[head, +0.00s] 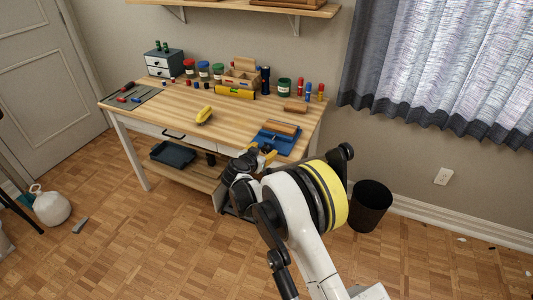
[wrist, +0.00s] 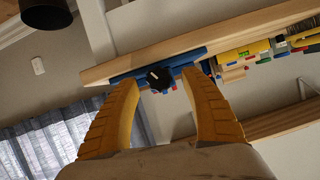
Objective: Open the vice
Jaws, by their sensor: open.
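The blue vice (head: 268,137) is mounted at the front right edge of the desk, with a wooden piece (head: 282,128) lying on or in it. In the wrist view, the blue vice (wrist: 181,59) shows a black knob (wrist: 159,77) facing the camera. My gripper (head: 262,151) is at the vice's front. In the wrist view, my gripper (wrist: 160,84) has its yellow fingers spread, one on each side of the knob, with nothing held. I cannot tell whether the fingertips touch the vice. The vice's jaw gap is not clear in either view.
A black bin (head: 370,205) stands right of the desk. A black tray (head: 172,154) sits on the lower shelf.

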